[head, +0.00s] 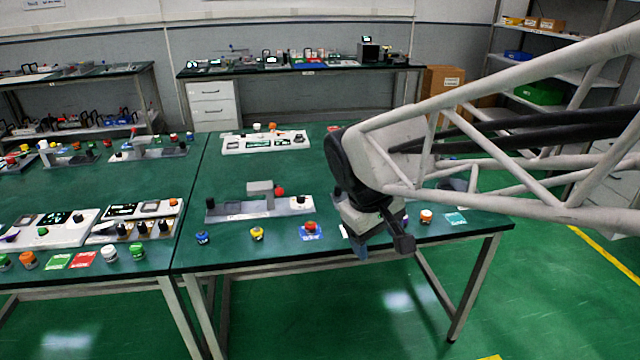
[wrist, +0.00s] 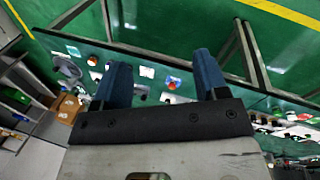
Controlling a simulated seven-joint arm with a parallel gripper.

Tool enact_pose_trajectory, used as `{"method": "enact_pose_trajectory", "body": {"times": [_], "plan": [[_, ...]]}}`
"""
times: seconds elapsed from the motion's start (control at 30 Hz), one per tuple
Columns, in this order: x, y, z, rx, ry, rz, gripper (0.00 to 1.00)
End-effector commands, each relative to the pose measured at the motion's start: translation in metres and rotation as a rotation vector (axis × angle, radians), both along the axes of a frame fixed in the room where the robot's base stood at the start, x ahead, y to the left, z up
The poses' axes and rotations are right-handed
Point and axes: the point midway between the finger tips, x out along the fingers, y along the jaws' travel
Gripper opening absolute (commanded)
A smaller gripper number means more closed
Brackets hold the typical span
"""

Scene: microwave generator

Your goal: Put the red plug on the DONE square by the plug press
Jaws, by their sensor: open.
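A small red plug (head: 310,226) sits on a blue square (head: 315,237) near the front edge of the right table; I cannot read the square's print. The plug also shows in the wrist view (wrist: 172,79), small and beyond the fingers, on its blue square. A grey press-like device (head: 262,202) stands behind it, with a red part (head: 280,190) at its right side. My gripper (head: 382,243) hangs over the table's front edge, right of the red plug and apart from it. In the wrist view its two blue fingers (wrist: 161,62) are spread, with nothing held between them.
A blue plug (head: 202,238) and a yellow plug (head: 257,233) stand left of the red plug. A white panel (head: 266,142) stands behind. My arm hides the table's right part.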

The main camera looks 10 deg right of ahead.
Motion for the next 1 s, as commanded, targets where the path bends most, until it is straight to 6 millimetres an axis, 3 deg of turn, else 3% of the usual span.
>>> {"method": "enact_pose_trajectory", "body": {"times": [0.2, 0.43, 0.63, 1.0], "plan": [[-0.057, -0.002, 0.003, 0.124, -0.101, -0.162, 0.67], [-0.096, 0.001, 0.000, 0.224, -0.176, -0.289, 0.67], [-0.108, 0.002, -0.002, 0.258, -0.200, -0.332, 0.67], [-0.108, 0.003, -0.002, 0.259, -0.201, -0.333, 0.67]]}}
